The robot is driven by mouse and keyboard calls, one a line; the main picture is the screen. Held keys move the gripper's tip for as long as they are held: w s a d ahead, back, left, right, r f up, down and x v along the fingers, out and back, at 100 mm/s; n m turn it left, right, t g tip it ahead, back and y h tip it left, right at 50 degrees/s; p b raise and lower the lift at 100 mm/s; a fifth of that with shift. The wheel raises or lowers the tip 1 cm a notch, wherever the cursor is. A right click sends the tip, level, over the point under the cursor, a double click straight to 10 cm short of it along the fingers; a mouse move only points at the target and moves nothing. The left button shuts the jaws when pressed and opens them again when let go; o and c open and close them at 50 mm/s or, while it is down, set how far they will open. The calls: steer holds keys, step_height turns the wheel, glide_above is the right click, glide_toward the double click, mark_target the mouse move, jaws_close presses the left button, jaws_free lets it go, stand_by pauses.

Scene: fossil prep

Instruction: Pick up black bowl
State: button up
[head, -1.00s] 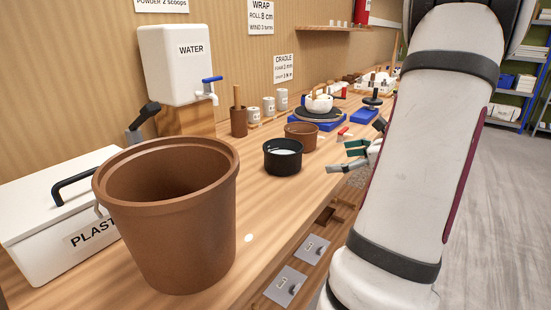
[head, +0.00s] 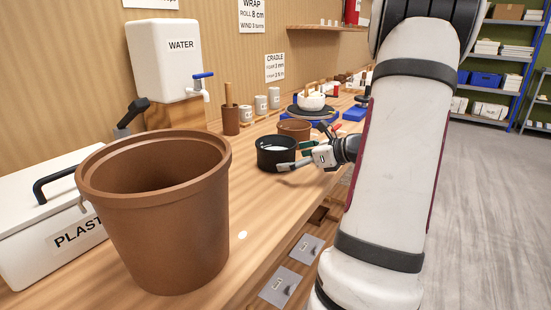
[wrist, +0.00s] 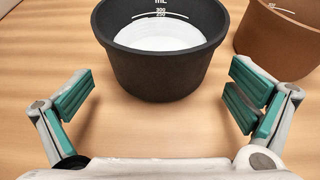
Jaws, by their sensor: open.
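The black bowl (head: 264,152) stands upright on the wooden bench, just right of the big brown bucket in the head view. In the wrist view the black bowl (wrist: 160,75) shows measuring marks inside and white contents. My gripper (head: 291,157) is open beside the bowl. In the wrist view my gripper (wrist: 160,97) has its green-padded fingers spread wide to the left and right of the bowl's near side. The fingers look apart from the bowl, with wood visible between. Nothing is held.
A brown bowl (head: 294,129) stands close behind the black bowl and shows at the upper right of the wrist view (wrist: 284,40). The large brown bucket (head: 165,220) and white plaster box (head: 35,215) fill the near bench. A water tank (head: 165,60) stands behind.

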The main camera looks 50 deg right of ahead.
mark_target(292, 145)
steer(key=shift+w+f, duration=0.1)
steer(key=shift+w, duration=0.15)
steer(key=c, duration=1.2)
steer(key=shift+r, duration=0.35)
step_height(292, 145, up, 3)
steer(key=shift+r+p, duration=0.1)
steer(key=shift+p, duration=0.5)
steer(key=s+a, duration=0.1)
steer(key=s, duration=0.4)
steer(key=s+a+p, duration=0.1)
steer(key=s+a, duration=0.1)
steer(key=s, duration=0.3)
steer(key=s+a+r, duration=0.1)
steer(key=s, duration=0.4)
steer(key=shift+s+a+r+p, duration=0.15)
steer(key=shift+s+p, duration=0.1)
steer(key=shift+p, duration=0.15)
